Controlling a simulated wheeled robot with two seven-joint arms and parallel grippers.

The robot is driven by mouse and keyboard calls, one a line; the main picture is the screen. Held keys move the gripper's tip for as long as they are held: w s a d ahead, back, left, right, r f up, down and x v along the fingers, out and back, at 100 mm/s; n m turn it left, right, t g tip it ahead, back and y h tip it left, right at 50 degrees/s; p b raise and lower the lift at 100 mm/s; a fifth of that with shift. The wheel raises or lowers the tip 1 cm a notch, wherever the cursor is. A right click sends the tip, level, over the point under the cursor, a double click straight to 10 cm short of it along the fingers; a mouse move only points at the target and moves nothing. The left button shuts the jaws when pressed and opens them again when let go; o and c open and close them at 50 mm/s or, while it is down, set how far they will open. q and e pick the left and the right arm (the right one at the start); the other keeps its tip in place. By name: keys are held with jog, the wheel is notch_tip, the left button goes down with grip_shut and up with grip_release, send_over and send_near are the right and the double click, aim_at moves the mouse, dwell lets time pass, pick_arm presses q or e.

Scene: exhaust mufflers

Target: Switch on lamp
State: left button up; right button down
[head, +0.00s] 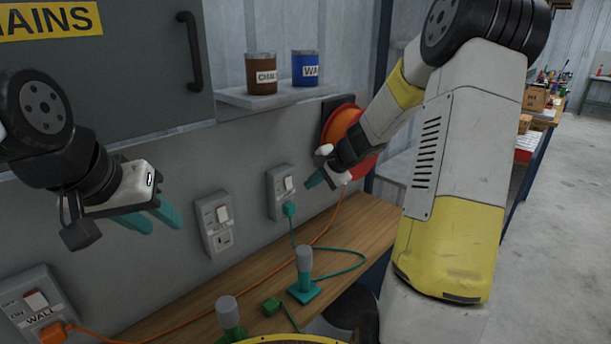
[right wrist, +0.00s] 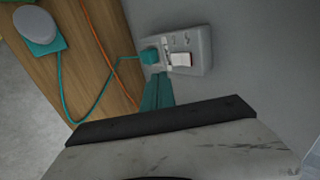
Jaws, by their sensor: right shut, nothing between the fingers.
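A teal lamp (head: 304,277) with a grey top stands upright on the bench; it also shows in the right wrist view (right wrist: 38,27). Its cord runs to a teal plug (head: 290,209) in the right-hand wall socket (head: 275,192). That socket has a white rocker switch (head: 289,184), seen close in the right wrist view (right wrist: 181,59). A green lamp (head: 229,317) stands nearer, partly cut off. My right gripper (head: 314,181) is shut and empty, just right of the socket switch; contact cannot be told. My left gripper (head: 158,219) is open and empty before the wall, left of the middle socket.
The middle socket (head: 215,224) holds no plug. A green plug (head: 271,306) lies on the wooden bench (head: 365,222). The left socket (head: 36,302) holds an orange plug (head: 52,333). An orange cable reel (head: 346,120) hangs behind my right gripper. A shelf (head: 262,98) holds two cans.

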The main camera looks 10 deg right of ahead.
aim_at(290, 184)
jog(key=shift+w+a+f, duration=0.55)
jog(key=shift+w+a, duration=0.1)
jog(key=shift+w, duration=0.3)
jog(key=shift+w+a+f, duration=0.6)
jog(key=shift+w, duration=0.3)
jog(key=shift+w+a+f, duration=0.55)
jog(key=shift+w+a, duration=0.1)
jog(key=shift+w, duration=0.3)
jog(key=shift+w+a, duration=0.1)
jog(key=shift+w, duration=0.05)
jog(key=shift+r, duration=0.1)
jog(key=shift+r, duration=0.7)
